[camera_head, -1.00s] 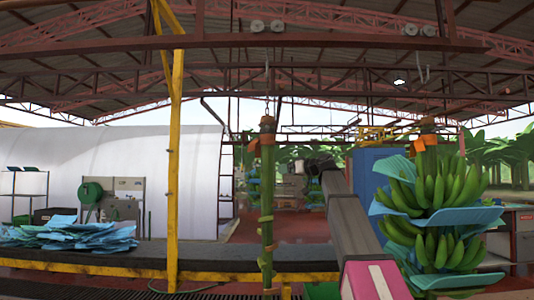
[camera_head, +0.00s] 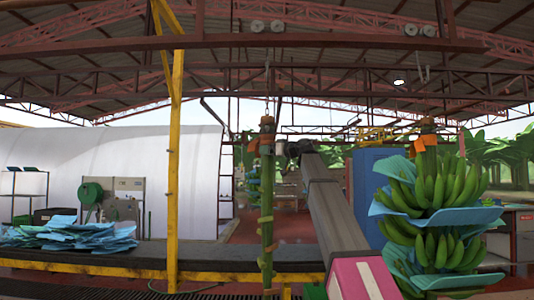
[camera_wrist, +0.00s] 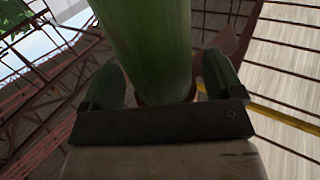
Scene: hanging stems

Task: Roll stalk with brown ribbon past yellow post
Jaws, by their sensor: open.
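A bare green stalk (camera_head: 266,205) hangs upright near the middle, with an orange-brown ribbon (camera_head: 253,148) near its top. Whether this colour counts as brown is hard to tell. My gripper (camera_head: 279,149) is level with the ribbon, at the stalk's right side. In the wrist view, the thick green stalk (camera_wrist: 155,45) stands between the two spread fingers of my gripper (camera_wrist: 160,80); the fingers are open, and contact cannot be told. The yellow post (camera_head: 173,160) stands upright left of the stalk, with a clear gap between them.
A second stalk with green bananas (camera_head: 435,190), blue sheets and an orange ribbon (camera_head: 427,142) hangs at the right. Hooks hang from the overhead rail (camera_head: 330,42). A dark conveyor belt (camera_head: 220,258) runs low behind the bare stalk. Blue sheets (camera_head: 75,234) lie at its left.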

